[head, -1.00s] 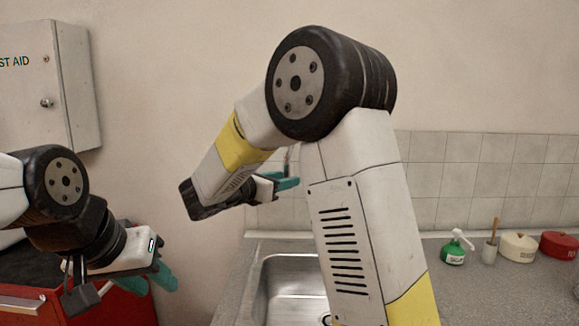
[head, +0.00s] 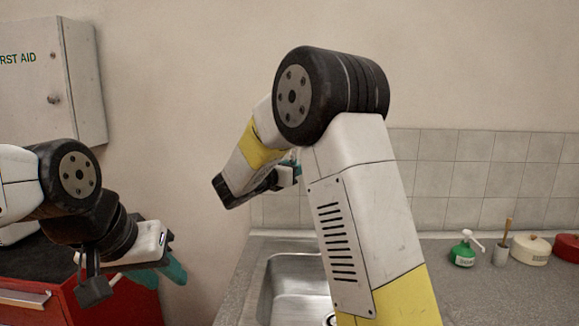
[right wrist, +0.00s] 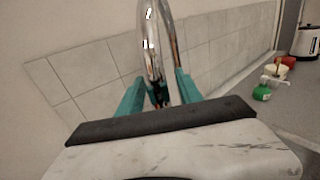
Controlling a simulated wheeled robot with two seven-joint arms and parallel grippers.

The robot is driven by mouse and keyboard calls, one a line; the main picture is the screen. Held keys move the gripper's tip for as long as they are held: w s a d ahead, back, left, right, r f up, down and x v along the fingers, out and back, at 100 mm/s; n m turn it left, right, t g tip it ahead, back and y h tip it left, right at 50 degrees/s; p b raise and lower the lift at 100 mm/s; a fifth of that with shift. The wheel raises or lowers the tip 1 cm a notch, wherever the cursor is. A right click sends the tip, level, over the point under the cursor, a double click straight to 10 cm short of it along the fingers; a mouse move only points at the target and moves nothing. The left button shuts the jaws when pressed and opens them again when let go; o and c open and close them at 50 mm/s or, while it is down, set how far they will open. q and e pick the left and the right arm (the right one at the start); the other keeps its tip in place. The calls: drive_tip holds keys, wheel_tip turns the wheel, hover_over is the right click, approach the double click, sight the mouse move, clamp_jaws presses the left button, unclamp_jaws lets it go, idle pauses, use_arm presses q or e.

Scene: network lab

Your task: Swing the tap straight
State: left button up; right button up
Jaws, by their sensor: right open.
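The chrome tap (right wrist: 152,45) stands upright in the middle of the right wrist view, with its top cut off by the frame edge. In the head view my right arm hides most of it. My right gripper (right wrist: 160,92) is open, with one teal finger on each side of the tap; I cannot tell whether either finger touches it. In the head view a little of the right gripper (head: 290,168) shows behind my right arm. My left gripper (head: 164,272) is at the lower left, away from the tap, beside the red cabinet; its finger gap is unclear.
The steel sink (head: 292,278) is set into the grey counter (head: 500,295), partly hidden by my right arm. A green soap bottle (head: 463,252), a brush pot (head: 501,252) and white and red tins stand at right. A first aid box (head: 50,85) hangs at left above the red cabinet (head: 115,303).

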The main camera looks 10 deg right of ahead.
drive_tip(key=shift+c, duration=0.2)
clamp_jaws()
idle(1.1)
